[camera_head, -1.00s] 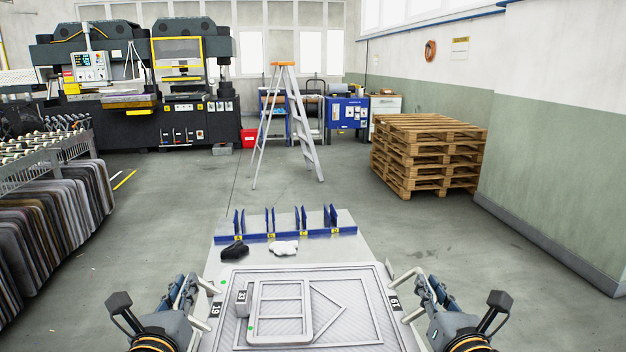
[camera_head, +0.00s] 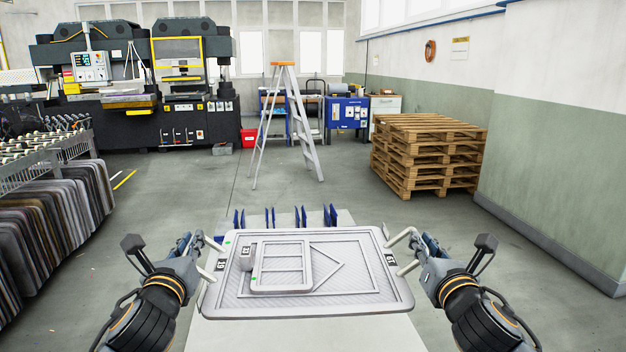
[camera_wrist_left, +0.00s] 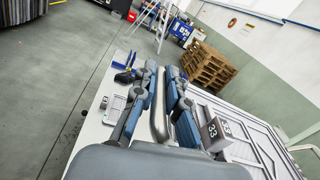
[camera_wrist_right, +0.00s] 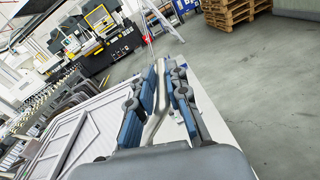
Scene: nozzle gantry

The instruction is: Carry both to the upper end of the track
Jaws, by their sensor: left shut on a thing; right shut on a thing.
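A grey tray (camera_head: 360,308) with a textured floor and raised triangle lines is held above the light table (camera_head: 300,335), roughly level. My left gripper (camera_head: 206,243) is shut on the tray's left handle, a bent bar that also shows between the fingers in the left wrist view (camera_wrist_left: 160,105). My right gripper (camera_head: 411,244) is shut on the right handle, also seen in the right wrist view (camera_wrist_right: 158,105). The tray hides much of the table.
A blue rack with upright fins (camera_head: 302,217) stands at the table's far end, partly hidden by the tray. A stepladder (camera_head: 300,120), a pallet stack (camera_head: 425,155) and a rack of hanging sheets (camera_head: 60,215) stand on the floor beyond.

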